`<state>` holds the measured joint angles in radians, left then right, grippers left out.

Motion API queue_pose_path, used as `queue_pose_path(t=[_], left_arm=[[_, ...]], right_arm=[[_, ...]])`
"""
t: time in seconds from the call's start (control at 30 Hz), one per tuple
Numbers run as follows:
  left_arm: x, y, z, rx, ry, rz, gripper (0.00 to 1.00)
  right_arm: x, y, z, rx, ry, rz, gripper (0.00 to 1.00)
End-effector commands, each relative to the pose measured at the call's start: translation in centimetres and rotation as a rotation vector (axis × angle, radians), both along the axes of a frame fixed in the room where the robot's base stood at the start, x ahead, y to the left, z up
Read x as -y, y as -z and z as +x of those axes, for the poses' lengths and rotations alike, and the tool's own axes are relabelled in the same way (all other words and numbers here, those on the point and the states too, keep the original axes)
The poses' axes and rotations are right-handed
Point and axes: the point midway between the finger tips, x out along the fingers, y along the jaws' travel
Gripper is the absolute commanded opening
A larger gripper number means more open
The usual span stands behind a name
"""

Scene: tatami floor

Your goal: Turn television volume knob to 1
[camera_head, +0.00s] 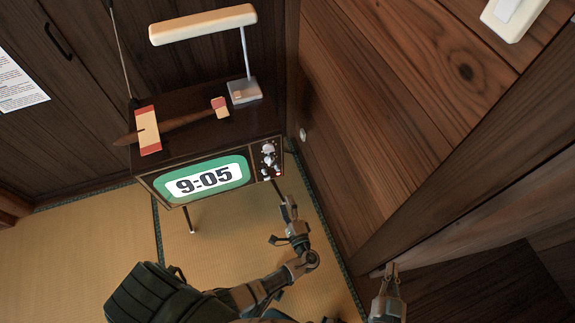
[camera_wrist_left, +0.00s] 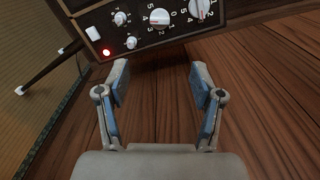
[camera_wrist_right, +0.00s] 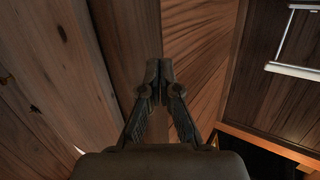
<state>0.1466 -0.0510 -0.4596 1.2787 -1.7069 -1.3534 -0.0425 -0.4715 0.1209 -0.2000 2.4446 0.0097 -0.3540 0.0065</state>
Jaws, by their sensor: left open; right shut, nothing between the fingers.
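The television (camera_head: 205,180) stands on thin legs against the back wall, its green-bordered screen showing 9:05. Its control panel (camera_head: 268,160) is at the screen's right. In the left wrist view, the panel shows a large white knob (camera_wrist_left: 160,18) with numbers around it, another large knob (camera_wrist_left: 203,8) cut by the top edge, two small knobs (camera_wrist_left: 119,18) and a red light (camera_wrist_left: 106,53). I cannot read which is the volume knob. My left gripper (camera_head: 283,222) is open and empty, just below the panel, apart from the knobs. My right gripper (camera_head: 391,268) is shut and empty, far from the television.
A desk lamp (camera_head: 243,91) and a wooden toy plane (camera_head: 178,123) sit on top of the television. A wooden wall (camera_head: 410,100) rises close to its right. Tatami floor (camera_head: 90,240) is open at the left.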

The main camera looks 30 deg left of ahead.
Motion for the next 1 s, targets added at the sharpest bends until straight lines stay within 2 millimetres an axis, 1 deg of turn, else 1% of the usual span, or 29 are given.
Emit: queue_pose_path(t=[0.17,0.5,0.63,0.8,1.0], left_arm=[[-2.3,-0.1,1.7,0.003,-0.001,0.001,0.67],[-8.5,0.2,6.9,0.000,-0.001,-0.002,0.67],[-10.6,0.2,8.7,0.000,-0.001,-0.002,0.67],[-12.4,0.2,10.3,-0.001,0.000,-0.002,0.67],[-13.3,0.1,11.0,0.000,0.000,-0.004,0.67]], right_arm=[[-0.4,-0.6,0.1,0.032,0.000,0.006,0.00],[-0.8,-2.3,0.5,0.164,-0.001,0.044,0.00],[-0.9,-3.1,0.5,0.226,-0.001,0.063,0.00],[-0.9,-4.1,0.4,0.291,-0.002,0.084,0.00],[-1.0,-4.7,0.3,0.323,-0.002,0.092,0.00]])
